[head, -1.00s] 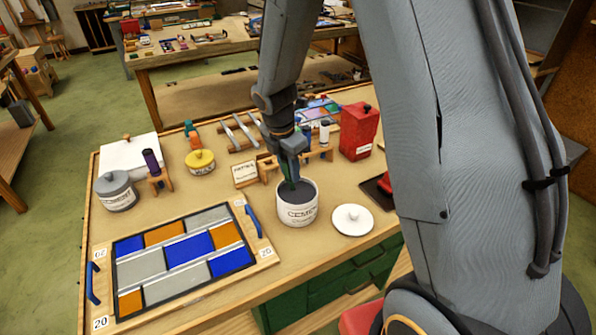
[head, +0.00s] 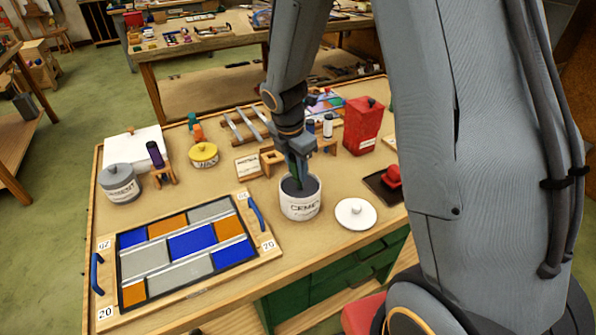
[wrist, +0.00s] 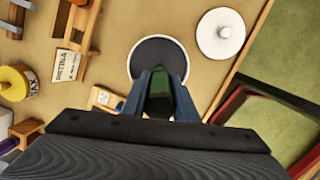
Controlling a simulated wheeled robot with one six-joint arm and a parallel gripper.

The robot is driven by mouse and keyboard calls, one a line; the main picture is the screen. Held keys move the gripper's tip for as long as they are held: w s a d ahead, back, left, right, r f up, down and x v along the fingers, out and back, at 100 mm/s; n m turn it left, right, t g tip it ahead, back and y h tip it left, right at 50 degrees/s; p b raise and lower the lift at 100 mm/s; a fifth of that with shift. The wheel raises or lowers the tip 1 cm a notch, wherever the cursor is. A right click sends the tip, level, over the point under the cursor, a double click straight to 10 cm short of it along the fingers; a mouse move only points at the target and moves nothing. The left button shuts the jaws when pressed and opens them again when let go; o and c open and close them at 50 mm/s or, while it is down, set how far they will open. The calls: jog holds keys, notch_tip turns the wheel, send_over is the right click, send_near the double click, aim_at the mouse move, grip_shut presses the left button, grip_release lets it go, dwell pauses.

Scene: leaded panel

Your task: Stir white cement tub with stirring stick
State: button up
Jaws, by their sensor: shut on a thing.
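The white cement tub (head: 300,208) stands open on the bench, right of the leaded panel, with dark grey cement (head: 300,186) inside. Its white lid (head: 355,214) lies on the bench to its right. My gripper (head: 297,176) is over the tub, pointing down, shut on a dark green stirring stick. In the wrist view the stick (wrist: 160,104) sits between the two fingers, and the cement (wrist: 158,57) shows beyond them. The stick's lower end is hidden, so I cannot tell how deep it reaches.
The leaded panel (head: 185,248) with blue, orange and grey pieces lies at the front left. A grey cement tub (head: 120,184), a yellow tin (head: 204,155), a small wooden stand (head: 272,159) and a red canister (head: 362,126) stand around the tub.

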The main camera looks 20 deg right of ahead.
jog(key=shift+w, duration=0.1)
dwell(0.3)
jog(key=shift+r, duration=3.75)
